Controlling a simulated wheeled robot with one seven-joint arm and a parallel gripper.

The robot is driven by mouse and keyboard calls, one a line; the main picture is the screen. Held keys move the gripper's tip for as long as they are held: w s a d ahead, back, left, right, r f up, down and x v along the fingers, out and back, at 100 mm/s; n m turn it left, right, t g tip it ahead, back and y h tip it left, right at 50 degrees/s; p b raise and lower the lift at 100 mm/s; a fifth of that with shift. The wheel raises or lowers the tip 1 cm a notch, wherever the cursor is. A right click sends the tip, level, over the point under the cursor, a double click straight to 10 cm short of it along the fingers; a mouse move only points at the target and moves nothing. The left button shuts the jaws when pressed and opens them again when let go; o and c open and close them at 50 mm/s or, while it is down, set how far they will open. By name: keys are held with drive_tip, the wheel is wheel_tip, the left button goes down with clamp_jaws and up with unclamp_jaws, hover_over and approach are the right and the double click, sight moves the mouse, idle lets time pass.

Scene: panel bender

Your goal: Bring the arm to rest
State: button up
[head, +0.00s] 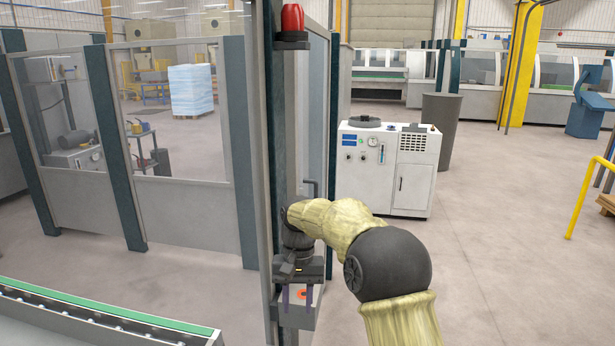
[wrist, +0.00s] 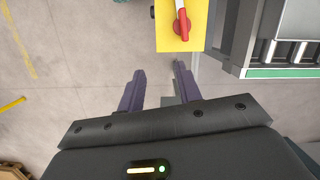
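My arm in its pale yellow sleeve reaches forward and left in the head view, bent at a dark joint. My gripper (head: 298,306) points down in front of the grey machine post, over a small grey box (head: 297,319). In the wrist view, the two purple fingers of my gripper (wrist: 159,69) stand apart with nothing held between them. A yellow plate with a red rotary switch (wrist: 182,25) lies beyond the fingertips, apart from them. The switch handle lies roughly lengthwise in the wrist view.
A glazed enclosure (head: 185,215) stands left, with a red beacon (head: 291,22) on its post. A green-edged conveyor (head: 110,312) lies at the lower left. A white cabinet unit (head: 385,170) and grey bin (head: 440,130) stand behind my arm. Floor at right is clear before a yellow rail (head: 583,200).

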drive_tip(key=s+d+f+t, duration=0.2)
drive_tip(key=s+d+f, duration=0.1)
drive_tip(key=s+d, duration=0.6)
drive_tip(key=s+d+f+t, duration=0.3)
drive_tip(key=s+d, duration=0.5)
drive_tip(key=s, duration=0.4)
drive_tip(key=shift+d+f+b, duration=0.35)
drive_tip(key=shift+f+b, duration=0.05)
drive_tip(key=shift+b, duration=0.05)
